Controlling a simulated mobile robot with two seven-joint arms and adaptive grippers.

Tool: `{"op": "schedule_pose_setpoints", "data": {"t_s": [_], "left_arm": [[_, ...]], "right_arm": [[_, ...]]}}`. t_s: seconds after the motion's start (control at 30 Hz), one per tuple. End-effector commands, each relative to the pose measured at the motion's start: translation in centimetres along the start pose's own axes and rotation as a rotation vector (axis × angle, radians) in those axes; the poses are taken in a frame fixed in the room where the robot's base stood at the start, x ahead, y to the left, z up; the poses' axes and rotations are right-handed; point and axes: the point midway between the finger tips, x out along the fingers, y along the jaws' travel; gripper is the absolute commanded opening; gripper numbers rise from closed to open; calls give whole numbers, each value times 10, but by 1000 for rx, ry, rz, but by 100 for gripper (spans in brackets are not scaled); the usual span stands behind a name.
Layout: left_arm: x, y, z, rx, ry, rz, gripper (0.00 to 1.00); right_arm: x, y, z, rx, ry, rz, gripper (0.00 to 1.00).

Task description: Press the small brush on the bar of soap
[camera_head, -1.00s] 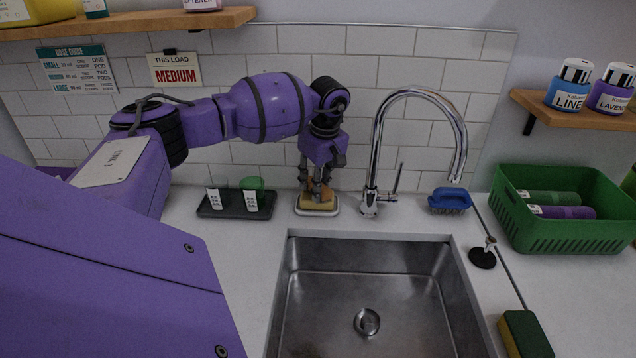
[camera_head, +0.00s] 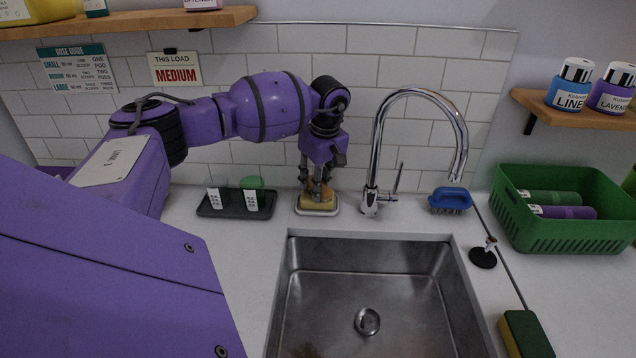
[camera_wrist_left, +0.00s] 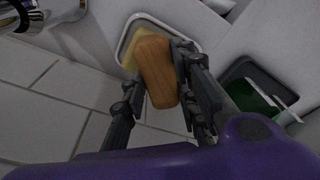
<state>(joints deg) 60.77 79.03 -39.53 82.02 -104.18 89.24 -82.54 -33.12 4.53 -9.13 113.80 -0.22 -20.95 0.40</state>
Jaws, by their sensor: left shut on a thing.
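My left gripper (camera_head: 318,192) points down behind the sink and is shut on a small wooden brush. The brush's brown body (camera_wrist_left: 156,70) lies between the two fingers in the left wrist view. The pale yellow bar of soap (camera_head: 317,204) sits in a white-rimmed dish (camera_head: 302,211) on the counter, directly under the brush. In the left wrist view the soap (camera_wrist_left: 131,60) is mostly hidden by the brush, and the brush overlaps it. I cannot tell how firmly they touch. My right gripper is not in view.
The chrome faucet (camera_head: 371,190) stands just right of the dish. A dark tray (camera_head: 228,211) with two cups is to its left. The sink (camera_head: 370,290) lies in front. A blue brush (camera_head: 450,198), a black stopper (camera_head: 482,258) and a green basket (camera_head: 560,232) are farther right.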

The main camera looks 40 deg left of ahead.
Motion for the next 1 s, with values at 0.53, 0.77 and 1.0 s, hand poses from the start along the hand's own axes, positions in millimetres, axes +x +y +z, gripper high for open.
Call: {"op": "schedule_pose_setpoints", "data": {"t_s": [0.53,0.77,1.0], "left_arm": [[-29,0,-4,0,-1,2,6],[-47,0,-7,0,0,2,6],[-66,0,-10,0,0,2,6]], "right_arm": [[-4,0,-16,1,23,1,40],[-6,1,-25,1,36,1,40],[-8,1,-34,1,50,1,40]]}}
